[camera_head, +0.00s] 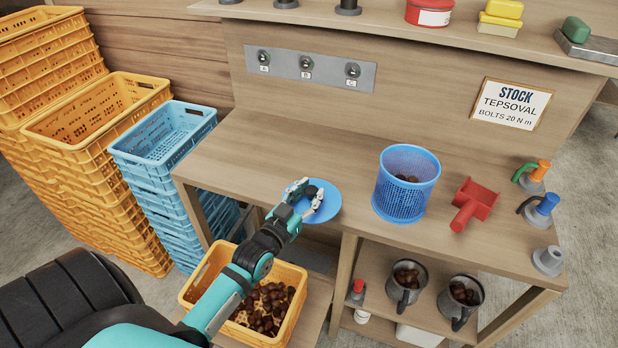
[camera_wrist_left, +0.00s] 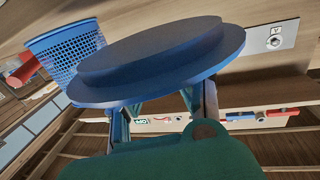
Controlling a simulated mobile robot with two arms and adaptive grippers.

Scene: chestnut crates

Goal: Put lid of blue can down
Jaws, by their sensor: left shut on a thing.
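The lid of the blue can (camera_head: 328,208) is a round blue disc with a dark knob in the middle. My left gripper (camera_head: 308,192) is shut on it. The lid overlaps the front edge of the workbench in the head view; I cannot tell whether it touches the top. In the left wrist view the lid (camera_wrist_left: 160,62) fills the upper middle, close in front of the gripper fingers (camera_wrist_left: 160,105). The blue mesh can (camera_head: 402,202) stands upright and open on the bench to the right of the lid, with some brown chestnuts inside. My right gripper is not in view.
A red scoop (camera_head: 474,203) lies right of the can. The bench top (camera_head: 270,150) is clear behind and left of the lid. Blue crates (camera_head: 165,143) and yellow crates (camera_head: 95,115) are stacked left. A yellow crate of chestnuts (camera_head: 206,265) sits below the bench.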

